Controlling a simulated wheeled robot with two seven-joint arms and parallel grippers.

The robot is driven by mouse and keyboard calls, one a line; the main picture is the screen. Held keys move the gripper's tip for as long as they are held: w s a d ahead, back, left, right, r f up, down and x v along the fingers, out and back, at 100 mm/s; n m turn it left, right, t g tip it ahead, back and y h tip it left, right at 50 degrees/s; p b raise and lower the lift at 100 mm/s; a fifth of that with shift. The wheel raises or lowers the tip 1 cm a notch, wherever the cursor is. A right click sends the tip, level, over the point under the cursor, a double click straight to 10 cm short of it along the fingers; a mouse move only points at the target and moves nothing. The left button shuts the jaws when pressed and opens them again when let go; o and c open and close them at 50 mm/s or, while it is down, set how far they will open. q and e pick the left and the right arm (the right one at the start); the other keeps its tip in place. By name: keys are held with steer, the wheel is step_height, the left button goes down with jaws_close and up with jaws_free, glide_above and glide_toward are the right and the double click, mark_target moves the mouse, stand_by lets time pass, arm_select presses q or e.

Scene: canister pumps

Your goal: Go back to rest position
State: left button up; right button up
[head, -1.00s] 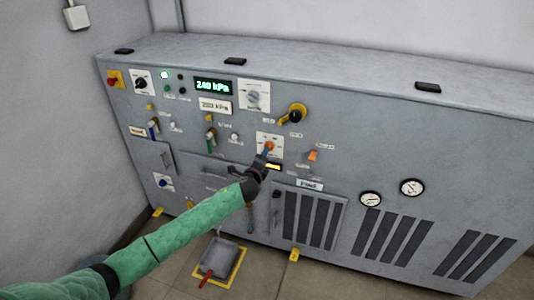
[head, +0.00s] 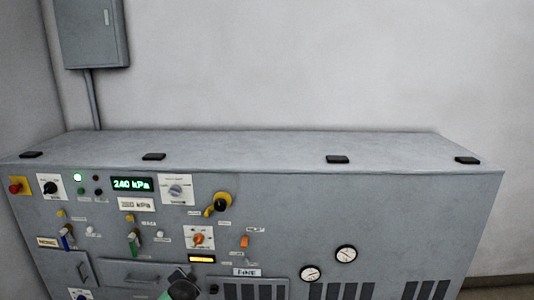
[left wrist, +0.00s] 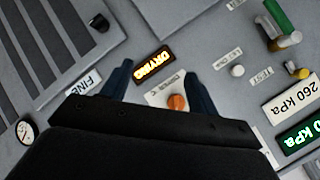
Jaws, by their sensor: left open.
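The left gripper (left wrist: 158,72) is open, its two dark blue fingers apart and nothing held between them. In the left wrist view, an orange knob (left wrist: 177,102) on its white plate shows between the fingers, with a lit "DRYING" display (left wrist: 153,65) beyond it. I cannot tell the gap between fingers and panel. In the head view, the black wrist of my left arm (head: 184,274) is at the bottom edge, below the orange knob (head: 198,239); its fingers are not clear there. My right gripper is in neither view.
The grey control cabinet (head: 390,195) spans the head view, with a green "240 kPa" readout (head: 132,185), a black-and-yellow rotary handle (head: 218,203) and two gauges (head: 346,253). A grey wall box (head: 92,33) hangs at upper left. The space above the cabinet top is clear.

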arm_select(q)
steer(key=s+d+f+n+g+h, duration=0.2)
steer(key=s+d+f+g, duration=0.15)
steer(key=s+f, duration=0.8)
steer(key=s+d+f+n+g+h, duration=0.15)
steer(key=s+d+f, duration=0.25)
steer(key=s+f, duration=0.8)
steer(key=s+d+f+g, duration=0.1)
steer(key=s+f, duration=0.3)
steer(key=s, duration=0.5)
steer(key=s+d+f+n+g, duration=0.1)
steer(key=s+f, duration=0.3)
steer(key=s, duration=0.6)
steer(key=s+d+f+n+g, duration=0.1)
steer(key=s+f, duration=0.3)
steer(key=s, duration=0.6)
steer(key=shift+s+d+g, duration=0.15)
steer(key=shift+d+g, duration=0.7)
steer(key=shift+g, duration=0.05)
